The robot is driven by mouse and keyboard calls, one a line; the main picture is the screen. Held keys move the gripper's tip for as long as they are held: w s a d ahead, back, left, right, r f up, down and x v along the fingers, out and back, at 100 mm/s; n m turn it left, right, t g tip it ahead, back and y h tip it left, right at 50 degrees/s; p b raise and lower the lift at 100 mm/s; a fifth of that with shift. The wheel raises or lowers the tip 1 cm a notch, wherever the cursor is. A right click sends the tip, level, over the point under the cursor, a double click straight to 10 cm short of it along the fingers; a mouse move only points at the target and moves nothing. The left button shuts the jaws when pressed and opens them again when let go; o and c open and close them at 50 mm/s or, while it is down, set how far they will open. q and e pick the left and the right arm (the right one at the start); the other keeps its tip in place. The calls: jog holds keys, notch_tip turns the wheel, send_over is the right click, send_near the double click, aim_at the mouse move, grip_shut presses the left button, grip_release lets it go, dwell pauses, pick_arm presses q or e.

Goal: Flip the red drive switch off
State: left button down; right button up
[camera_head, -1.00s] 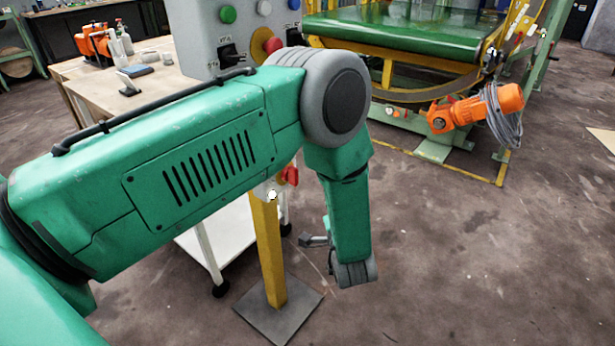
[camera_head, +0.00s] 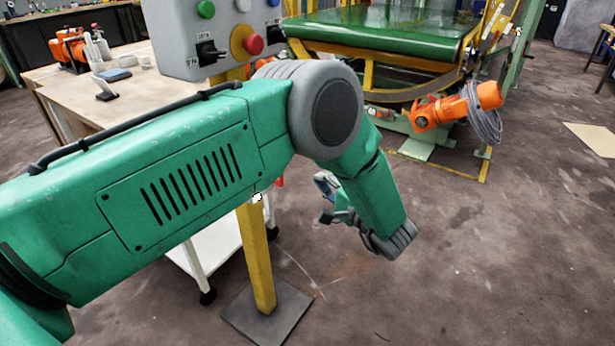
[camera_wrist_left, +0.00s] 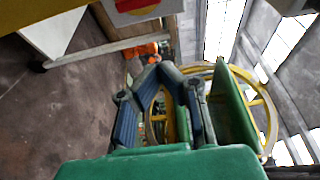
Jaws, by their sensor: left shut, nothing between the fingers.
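The red drive switch (camera_head: 279,181) is mostly hidden behind my left arm in the head view; only a sliver of red shows beside the yellow post (camera_head: 256,260). In the left wrist view a red part on a yellow plate (camera_wrist_left: 138,6) is cut off by the top edge; it looks like the switch, but its handle position cannot be told. My left gripper (camera_head: 326,198) is shut and empty, to the right of the post and apart from it. Its fingers also show in the left wrist view (camera_wrist_left: 160,100). My right gripper is not in view.
A grey control box (camera_head: 172,40) with a red mushroom button (camera_head: 253,44) tops the post. A white cart (camera_head: 220,245) stands behind the post. A green conveyor (camera_head: 380,35) and an orange motor (camera_head: 455,106) are farther back.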

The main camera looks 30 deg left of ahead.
pick_arm(q)
jog(key=a+b, duration=0.2)
jog(key=a, duration=0.6)
jog(key=shift+s+a, duration=0.15)
jog(key=shift+a, duration=0.25)
